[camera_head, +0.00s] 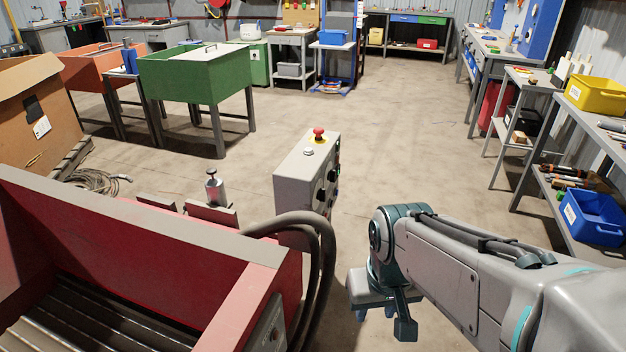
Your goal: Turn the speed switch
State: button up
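A grey control box (297,172) stands in the middle of the view, behind the red machine.
A red machine (120,215) with a ribbed bed fills the lower left. Thick dark cables (325,262) arch between it and my gripper. A green bin (190,85) stands at the back left. Shelves with a blue tray (592,218) line the right. The middle floor is clear.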

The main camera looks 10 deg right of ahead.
aim_at(321, 197)
jog(key=k, duration=0.5)
jog(key=z, duration=0.65)
jog(key=i, duration=0.6)
jog(key=u, duration=0.75)
jog(key=k, duration=0.65)
jog(key=z, duration=0.25)
jog(key=i, duration=1.45)
jog(key=u, duration=0.45)
